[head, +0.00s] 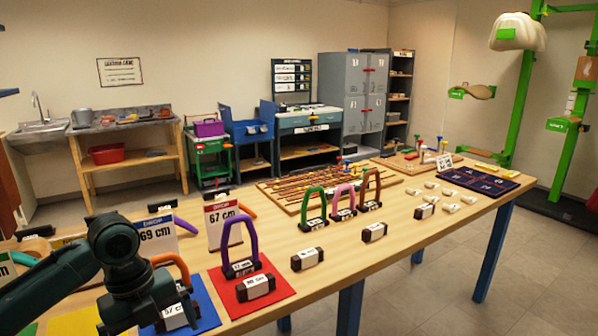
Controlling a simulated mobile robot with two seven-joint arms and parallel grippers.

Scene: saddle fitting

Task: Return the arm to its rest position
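My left arm comes in from the lower left over the near end of the wooden table (395,232). Its dark end, with the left gripper (132,305), is low over the yellow and blue mats. I cannot make out its fingertips or whether it holds anything. An orange arch (174,266) on a dark labelled base stands just right of it on the blue mat (207,312), partly hidden by the arm. A purple arch (226,240) stands upright on the red mat (275,289), apart from the arm. My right gripper is not in view.
Sign cards reading 69 cm (158,236) and 67 cm (221,216) stand behind the mats. Green (313,207), pink (343,202) and brown (371,188) arches stand mid-table beside a board of tools (320,185). Loose labelled blocks (307,258) lie nearby.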

